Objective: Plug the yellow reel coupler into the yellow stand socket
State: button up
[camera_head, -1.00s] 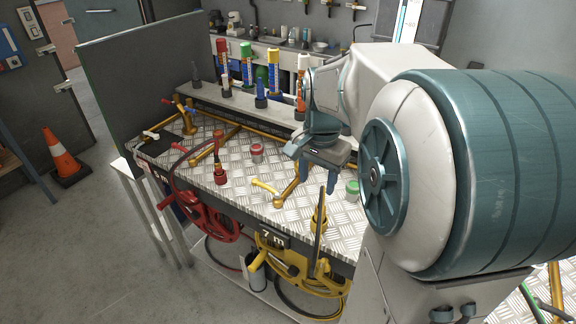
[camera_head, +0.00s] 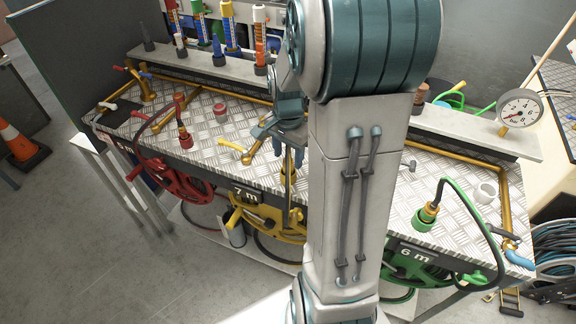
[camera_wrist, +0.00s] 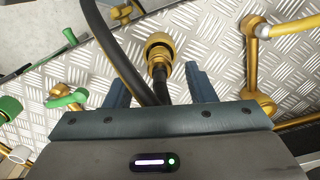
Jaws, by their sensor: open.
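My gripper (camera_head: 288,148) is open, pointing down over the chequered bench above the yellow reel (camera_head: 262,222), which hangs at the bench front by a "7 m" label. The wrist view shows its two blue-grey fingers (camera_wrist: 158,88) apart. The yellow coupler (camera_wrist: 158,48), on a black hose (camera_wrist: 125,60), lies between and beyond the fingertips. The hose runs back between the fingers; I cannot tell whether they touch it. In the head view my arm hides part of this area. A yellow-topped upright (camera_head: 231,24) stands at the back; I cannot make out its socket.
The red reel (camera_head: 175,178) with its coupler (camera_head: 184,138) is left, the green reel (camera_head: 412,262) with its coupler (camera_head: 427,216) right. A yellow-handled brass valve (camera_head: 240,150) is beside my gripper. A pressure gauge (camera_head: 519,110) stands at the back right.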

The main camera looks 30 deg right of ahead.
aim_at(288, 160)
jog(key=shift+f, duration=1.55)
jog(key=shift+c, duration=0.3)
grip_shut()
